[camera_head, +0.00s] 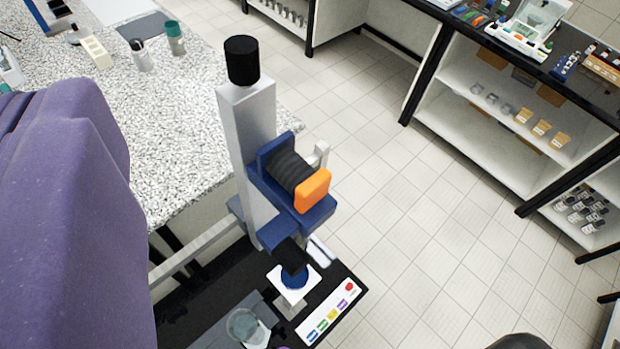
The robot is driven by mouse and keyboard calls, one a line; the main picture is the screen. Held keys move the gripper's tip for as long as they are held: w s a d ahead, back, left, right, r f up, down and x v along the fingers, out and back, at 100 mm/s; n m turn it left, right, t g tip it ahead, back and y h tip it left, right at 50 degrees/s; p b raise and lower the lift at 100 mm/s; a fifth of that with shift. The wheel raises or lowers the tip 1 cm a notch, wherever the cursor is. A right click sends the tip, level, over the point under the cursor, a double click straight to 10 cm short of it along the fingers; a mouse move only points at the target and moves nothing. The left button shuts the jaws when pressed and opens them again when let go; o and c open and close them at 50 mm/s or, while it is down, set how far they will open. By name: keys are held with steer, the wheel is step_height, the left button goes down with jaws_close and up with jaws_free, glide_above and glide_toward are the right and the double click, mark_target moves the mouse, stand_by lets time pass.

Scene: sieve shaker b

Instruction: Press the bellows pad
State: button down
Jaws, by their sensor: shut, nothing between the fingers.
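The bellows pad (313,190) is an orange rounded block at the front end of a black ribbed bellows (290,168). The bellows sits in a blue bracket (270,197) on the side of an upright grey column (247,150) with a black cylindrical cap (241,60). The pad stands out towards the lower right, and nothing touches it. Below the bracket, a black nozzle points down at a small white stand (299,292) with a blue round top. My gripper does not show clearly in this view.
A speckled counter (190,125) with bottles lies behind at left. A black base (180,325) below carries a panel of coloured buttons (330,314). Stocked shelves (520,110) stand at upper right. Tiled floor between is clear. A large purple shape blocks the left side.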

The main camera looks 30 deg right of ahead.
step_height(320, 180, up, 6)
steer(key=f+g+p, duration=0.1)
steer(key=p, duration=0.5)
steer(key=d+f+m+g+y+p, duration=0.35)
steer(key=f+m, duration=0.35)
steer(key=f, duration=0.5)
steer(key=d+f+m+g+y+p, duration=0.4)
steer(key=f+m, duration=0.3)
steer(key=f, duration=0.4)
steer(key=s+d+f+m+t, duration=0.3)
steer(key=d+m+t, duration=0.2)
steer(key=m, duration=0.4)
steer(key=s+d+f+m+t+h, duration=0.1)
steer(key=s+d+f+m+t, duration=0.2)
steer(key=m, duration=0.5)
steer(key=s+d+t, duration=0.1)
steer(key=d+t, duration=0.1)
steer(key=d, duration=0.1)
steer(key=shift+d+f+m+p, duration=0.15)
steer(key=shift+f+m+p, duration=0.05)
steer(key=shift+m+p, duration=0.2)
